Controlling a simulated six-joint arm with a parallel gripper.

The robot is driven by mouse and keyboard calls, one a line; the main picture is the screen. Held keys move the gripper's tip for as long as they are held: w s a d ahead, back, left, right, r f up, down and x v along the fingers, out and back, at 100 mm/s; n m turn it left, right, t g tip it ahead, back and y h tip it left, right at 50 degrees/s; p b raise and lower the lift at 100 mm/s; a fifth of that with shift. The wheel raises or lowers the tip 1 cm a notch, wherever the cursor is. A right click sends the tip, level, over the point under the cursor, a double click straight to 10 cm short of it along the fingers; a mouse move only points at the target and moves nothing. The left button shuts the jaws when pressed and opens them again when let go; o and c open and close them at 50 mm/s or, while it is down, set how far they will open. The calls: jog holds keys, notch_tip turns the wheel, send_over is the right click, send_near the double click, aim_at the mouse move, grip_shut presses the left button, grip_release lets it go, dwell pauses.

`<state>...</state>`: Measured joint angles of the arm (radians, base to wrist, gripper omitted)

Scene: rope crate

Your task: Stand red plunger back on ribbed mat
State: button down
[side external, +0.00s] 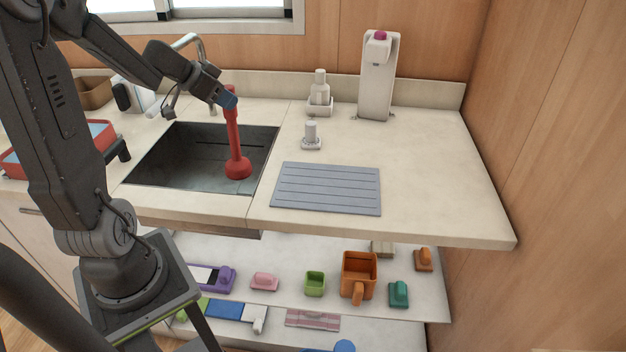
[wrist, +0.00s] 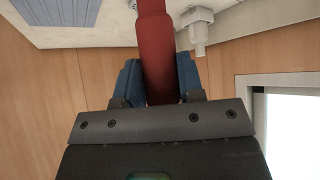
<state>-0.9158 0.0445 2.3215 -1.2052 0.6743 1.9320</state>
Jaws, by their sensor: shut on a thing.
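The red plunger (side external: 234,139) hangs upright, cup down, over the right part of the sink in the side external view. My gripper (side external: 230,98) is shut on the top of its handle, with blue fingertips on either side. In the wrist view the red handle (wrist: 155,55) runs up between my blue fingers (wrist: 158,80), and the cup is out of sight. The grey ribbed mat (side external: 327,187) lies bare on the counter, to the right of the plunger. Its corner also shows at the top left of the wrist view (wrist: 58,10).
The dark sink (side external: 170,160) lies left of the mat. A small white stopper-like item (side external: 311,137) stands behind the mat. A white bottle in a holder (side external: 320,95) and a tall white dispenser (side external: 378,80) stand farther back. The counter right of the mat (side external: 430,175) is clear.

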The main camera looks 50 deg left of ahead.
dwell(0.5)
notch_tip(320, 180, up, 17)
jog(key=w+d+m+h, duration=0.2)
jog(key=w+d, duration=0.5)
jog(key=d, duration=0.5)
jog(key=w+d+m+h, duration=0.1)
jog(key=w+d+m, duration=0.1)
jog(key=w+d, duration=0.75)
jog(key=s+d+f, duration=0.2)
jog(key=d+f, duration=0.1)
jog(key=f, duration=0.2)
jog(key=shift+s+d+f, duration=0.2)
jog(key=shift+s+d, duration=0.05)
jog(key=shift+s, duration=0.15)
